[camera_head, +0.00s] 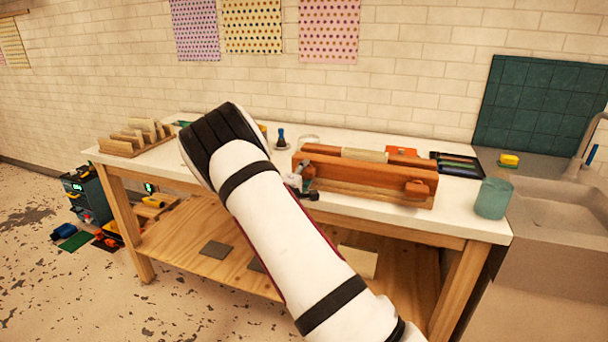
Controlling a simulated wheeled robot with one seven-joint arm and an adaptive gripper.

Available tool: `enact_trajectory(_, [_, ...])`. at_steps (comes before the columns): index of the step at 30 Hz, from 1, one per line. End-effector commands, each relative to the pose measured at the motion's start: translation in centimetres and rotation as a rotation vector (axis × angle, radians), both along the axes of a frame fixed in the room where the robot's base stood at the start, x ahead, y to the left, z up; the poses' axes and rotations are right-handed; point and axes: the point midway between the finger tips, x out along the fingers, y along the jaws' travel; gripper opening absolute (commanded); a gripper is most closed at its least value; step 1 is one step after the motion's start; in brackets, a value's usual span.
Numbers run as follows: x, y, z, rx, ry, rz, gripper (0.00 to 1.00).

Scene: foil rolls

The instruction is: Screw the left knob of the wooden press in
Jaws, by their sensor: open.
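The wooden press (362,176), a long reddish-brown block with a pale roller on top, sits on the white workbench (460,220). Its right knob (417,188) shows on the front face. The left knob cannot be made out; my gripper covers the front face's left end. My gripper (307,191) shows only in part, small and grey-black, at that left end, beyond my white arm. It is open. I cannot tell whether its fingers touch the knob or are around it.
A teal cup (492,198) stands at the bench's right front corner. A dark tray (459,164) lies right of the press. A small dark-blue bottle (281,139) stands behind left. A wooden rack (138,138) is at the far left. A sink (565,205) adjoins the bench.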

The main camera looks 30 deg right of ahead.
Motion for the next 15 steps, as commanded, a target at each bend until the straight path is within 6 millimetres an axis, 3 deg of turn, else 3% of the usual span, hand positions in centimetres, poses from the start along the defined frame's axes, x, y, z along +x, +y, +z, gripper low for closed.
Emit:
enact_trajectory(2, [0.00,0.02,0.00,0.000,0.000,0.000,0.43])
enact_trajectory(8, [-0.01,0.02,0.01,0.000,0.000,0.000,0.00])
enact_trajectory(15, [-0.01,-0.07,0.03,0.001,-0.003,-0.001,0.00])
